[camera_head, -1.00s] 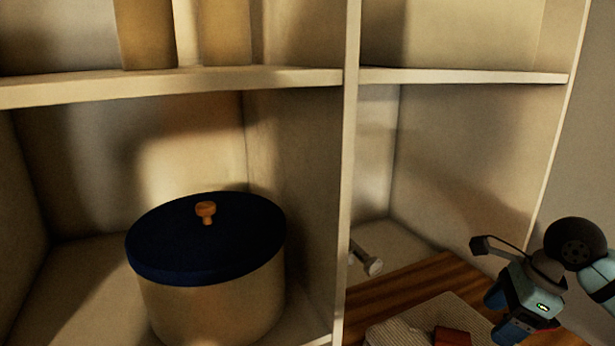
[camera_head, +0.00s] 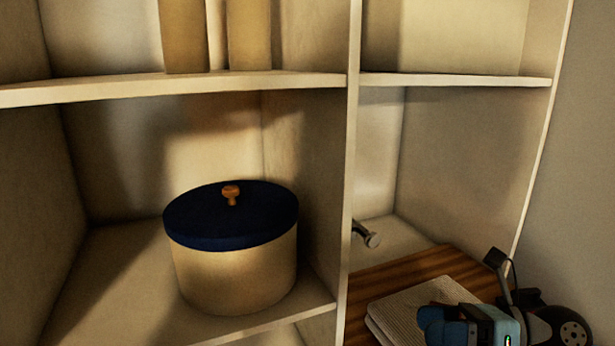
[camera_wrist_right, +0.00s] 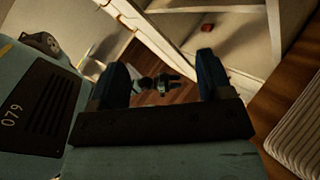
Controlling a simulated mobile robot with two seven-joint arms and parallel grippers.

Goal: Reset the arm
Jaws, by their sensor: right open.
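My right gripper (camera_head: 432,322) is at the lower right of the head view, low in front of a wooden surface and partly over a pale ribbed item (camera_head: 400,305). Its blue fingers are seen from the side there. In the right wrist view the two blue fingers of the right gripper (camera_wrist_right: 162,68) stand wide apart with nothing held between them. The pale ribbed item also shows at the right edge of the wrist view (camera_wrist_right: 300,135). My left gripper is not in view.
A cream shelf unit (camera_head: 353,180) fills most of the head view. A round box with a dark blue lid (camera_head: 240,262) and orange knob stands in its left compartment. A wooden surface (camera_head: 430,264) lies at lower right. A small red thing (camera_wrist_right: 208,28) shows in the wrist view.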

